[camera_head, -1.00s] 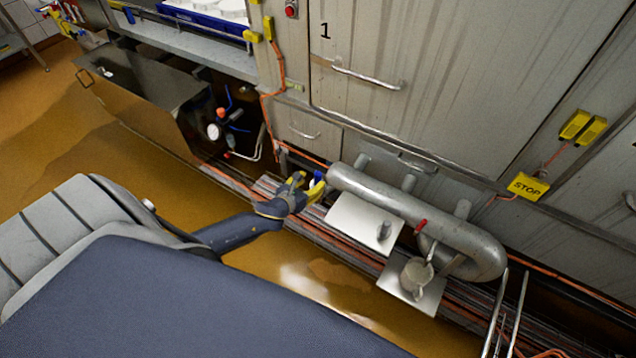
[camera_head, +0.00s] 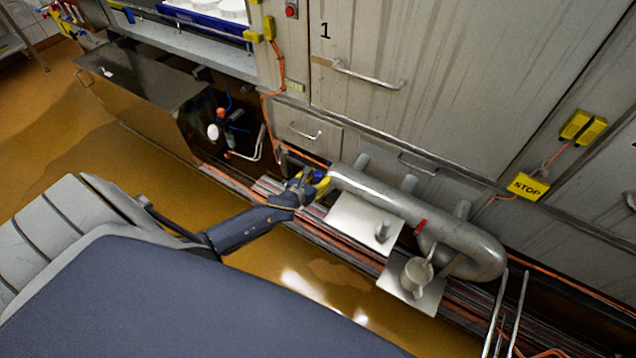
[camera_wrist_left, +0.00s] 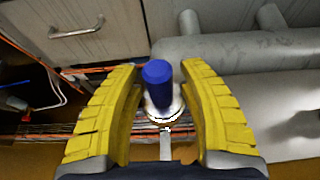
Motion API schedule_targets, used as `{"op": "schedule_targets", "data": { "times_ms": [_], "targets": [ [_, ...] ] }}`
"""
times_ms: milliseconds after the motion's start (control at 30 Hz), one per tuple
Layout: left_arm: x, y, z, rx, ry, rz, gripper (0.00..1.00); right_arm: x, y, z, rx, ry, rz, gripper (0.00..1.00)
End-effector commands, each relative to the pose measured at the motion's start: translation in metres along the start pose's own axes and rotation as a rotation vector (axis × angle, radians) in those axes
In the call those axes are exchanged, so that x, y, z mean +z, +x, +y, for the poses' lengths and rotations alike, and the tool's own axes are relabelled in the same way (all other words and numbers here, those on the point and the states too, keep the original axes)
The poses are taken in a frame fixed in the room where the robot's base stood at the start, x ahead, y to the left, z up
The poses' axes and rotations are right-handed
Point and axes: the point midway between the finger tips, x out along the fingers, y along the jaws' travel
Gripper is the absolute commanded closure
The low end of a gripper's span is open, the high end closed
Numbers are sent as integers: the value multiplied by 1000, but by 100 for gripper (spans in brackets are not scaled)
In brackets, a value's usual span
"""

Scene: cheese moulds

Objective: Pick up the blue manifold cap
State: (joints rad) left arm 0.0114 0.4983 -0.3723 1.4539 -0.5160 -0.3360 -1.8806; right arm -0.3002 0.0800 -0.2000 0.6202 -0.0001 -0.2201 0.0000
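The blue manifold cap (camera_wrist_left: 158,80) stands between the two yellow fingers of my left gripper (camera_wrist_left: 163,95) in the left wrist view. There is a gap on both sides of it, and a pale ring or fitting shows below it. In the head view the cap is a small bit of blue (camera_head: 308,177) at the left end of the steel manifold pipe (camera_head: 410,207), mostly hidden by the gripper. My left gripper (camera_head: 316,184) is open around the cap there. My right gripper is not in view.
Steel plates (camera_head: 352,222) sit below the pipe, with a metal jug (camera_head: 416,276) on the lower one. Orange cables and pipes run along the floor edge. A steel cabinet wall (camera_head: 440,80) stands close behind. The wet floor (camera_head: 290,265) in front is clear.

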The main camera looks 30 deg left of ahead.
Motion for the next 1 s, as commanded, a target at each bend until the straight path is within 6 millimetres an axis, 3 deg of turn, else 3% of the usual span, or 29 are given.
{"op": "schedule_targets", "data": {
  "times_ms": [33, 333, 1000],
  "targets": [
    [0, 0, 0, 0, 0, 0, 66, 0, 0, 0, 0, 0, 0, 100],
    [0, 0, 0, 0, 0, 0, 100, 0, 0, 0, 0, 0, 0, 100],
    [6, -2, 1, 1, 2, -2, 100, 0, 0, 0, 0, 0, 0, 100]
  ]
}}
